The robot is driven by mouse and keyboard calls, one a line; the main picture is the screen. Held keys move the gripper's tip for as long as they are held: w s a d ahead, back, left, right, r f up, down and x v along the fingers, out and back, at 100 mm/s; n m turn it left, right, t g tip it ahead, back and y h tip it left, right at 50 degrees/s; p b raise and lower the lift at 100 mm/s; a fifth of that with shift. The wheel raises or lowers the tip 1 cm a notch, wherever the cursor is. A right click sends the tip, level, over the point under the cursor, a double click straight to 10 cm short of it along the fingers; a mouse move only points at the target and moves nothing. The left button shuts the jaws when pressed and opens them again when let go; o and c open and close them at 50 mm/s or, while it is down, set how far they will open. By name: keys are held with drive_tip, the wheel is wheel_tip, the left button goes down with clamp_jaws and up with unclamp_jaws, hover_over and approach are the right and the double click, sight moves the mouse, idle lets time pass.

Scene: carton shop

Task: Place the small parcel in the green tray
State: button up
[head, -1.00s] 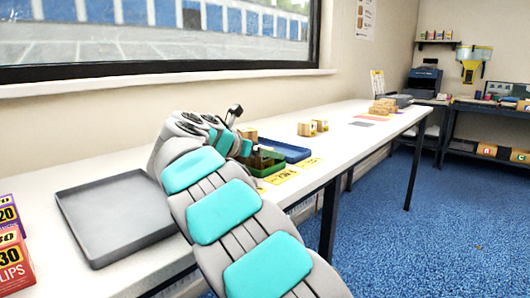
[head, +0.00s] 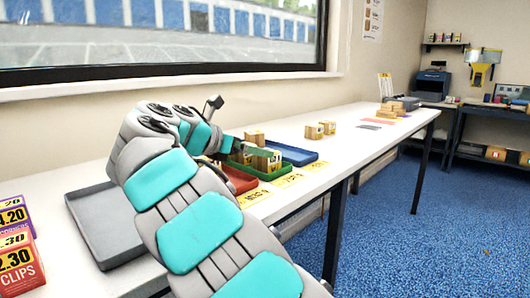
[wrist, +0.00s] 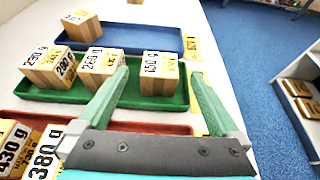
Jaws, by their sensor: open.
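The green tray (wrist: 107,93) holds three cardboard parcels in the wrist view. A small parcel marked 150 g (wrist: 159,73) stands at its right end. A middle parcel (wrist: 101,65) and a left parcel (wrist: 48,68) stand beside it. My gripper (wrist: 159,72) is open, with its fingertips on either side of the 150 g parcel; I cannot tell whether they touch it. In the head view the green tray (head: 262,175) and its parcels (head: 262,159) show just right of my wrist, which hides part of them.
A blue tray (wrist: 140,38) with a parcel (wrist: 82,26) lies beyond. A red tray (head: 238,180) lies on the near side; parcels (wrist: 42,152) show there. A grey tray (head: 95,225) and coloured boxes (head: 15,250) are at left. More parcels (head: 320,130) stand farther along the table.

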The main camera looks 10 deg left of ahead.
drive_tip(key=v, duration=0.3)
drive_tip(key=shift+s+a+r, duration=0.15)
drive_tip(key=shift+s+a, duration=0.05)
drive_tip(key=shift+s, duration=0.05)
